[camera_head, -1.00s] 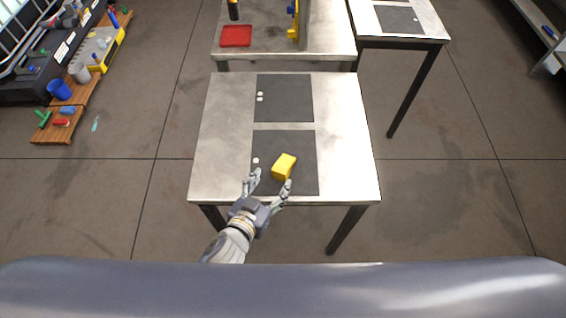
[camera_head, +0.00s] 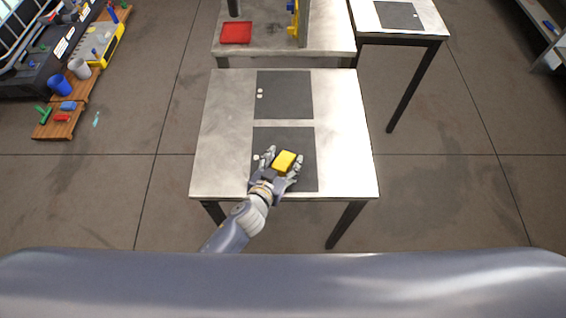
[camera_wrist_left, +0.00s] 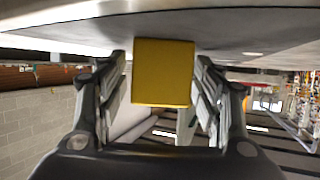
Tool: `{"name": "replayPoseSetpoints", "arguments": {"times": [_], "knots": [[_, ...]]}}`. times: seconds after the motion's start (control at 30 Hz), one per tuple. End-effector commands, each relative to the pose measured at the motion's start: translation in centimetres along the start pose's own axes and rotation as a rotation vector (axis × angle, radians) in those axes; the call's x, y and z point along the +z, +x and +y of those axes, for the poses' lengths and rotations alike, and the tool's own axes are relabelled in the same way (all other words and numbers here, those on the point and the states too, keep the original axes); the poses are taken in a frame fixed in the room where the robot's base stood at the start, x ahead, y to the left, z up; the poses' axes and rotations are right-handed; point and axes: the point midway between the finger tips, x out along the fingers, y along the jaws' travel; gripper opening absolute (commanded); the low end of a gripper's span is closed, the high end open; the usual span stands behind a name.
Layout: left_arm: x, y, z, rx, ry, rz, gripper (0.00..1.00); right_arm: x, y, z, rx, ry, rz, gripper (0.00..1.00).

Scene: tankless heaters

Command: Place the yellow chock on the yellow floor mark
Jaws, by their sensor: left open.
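The yellow chock (camera_head: 285,160) sits on the near dark mat (camera_head: 304,180) of the steel table in the head view. My left gripper (camera_head: 282,161) is open, with its fingers on either side of the chock. In the left wrist view the yellow chock (camera_wrist_left: 163,72) lies between the two open fingers (camera_wrist_left: 163,88), with a visible gap on each side. The wrist view appears upside down, with the table surface at the top. My right gripper is not in view. I see no yellow floor mark.
The steel table (camera_head: 345,135) has a second dark mat (camera_head: 284,95) farther back. Behind it stands another table with a red tray (camera_head: 236,33). A third table (camera_head: 410,18) is at upper right. Wooden boards with cups (camera_head: 60,85) lie at left. Open floor surrounds the near table.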

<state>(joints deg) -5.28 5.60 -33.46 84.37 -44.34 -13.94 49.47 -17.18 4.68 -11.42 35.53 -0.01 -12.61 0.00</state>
Motion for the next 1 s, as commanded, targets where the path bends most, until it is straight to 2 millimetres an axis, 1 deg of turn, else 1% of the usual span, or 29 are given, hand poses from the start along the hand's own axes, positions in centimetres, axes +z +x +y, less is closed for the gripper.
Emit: {"name": "replayPoseSetpoints", "arguments": {"times": [0.1, 0.17, 0.2, 0.27, 0.3, 0.33, 0.43, 0.47, 0.73, 0.87, 1.0], "knots": [[0.0, 0.0, 0.0, 0.0, 0.0, 0.0, 0.61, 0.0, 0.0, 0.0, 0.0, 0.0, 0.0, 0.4], [0.0, 0.0, 0.0, 0.0, 0.0, 0.0, 0.47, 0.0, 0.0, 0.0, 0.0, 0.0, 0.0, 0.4], [0.0, 0.0, 0.0, 0.0, 0.0, 0.0, 0.38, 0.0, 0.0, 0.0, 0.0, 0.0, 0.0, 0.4], [0.0, 0.0, 0.0, 0.0, 0.0, 0.0, 0.25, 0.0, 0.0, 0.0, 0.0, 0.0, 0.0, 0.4], [0.0, 0.0, 0.0, 0.0, 0.0, -0.001, 0.15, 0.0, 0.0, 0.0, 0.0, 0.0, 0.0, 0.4], [0.0, 0.0, 0.0, 0.0, 0.0, -0.001, 0.11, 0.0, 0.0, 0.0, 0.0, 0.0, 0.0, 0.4], [0.0, 0.0, 0.0, 0.0, 0.0, 0.0, 0.11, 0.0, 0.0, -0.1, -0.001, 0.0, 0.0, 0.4], [0.0, 0.0, 0.0, 0.0, 0.0, 0.0, 0.07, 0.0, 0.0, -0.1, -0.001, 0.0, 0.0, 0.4], [-0.2, -0.1, 0.0, 0.0, 0.0, 0.0, 0.06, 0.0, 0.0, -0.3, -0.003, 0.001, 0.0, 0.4], [-1.1, -0.4, 0.0, 0.0, 0.0, 0.004, 0.06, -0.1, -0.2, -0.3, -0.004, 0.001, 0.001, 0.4], [-2.6, -1.0, -0.1, 0.0, 0.0, 0.004, 0.06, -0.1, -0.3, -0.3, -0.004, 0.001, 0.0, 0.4]]}}
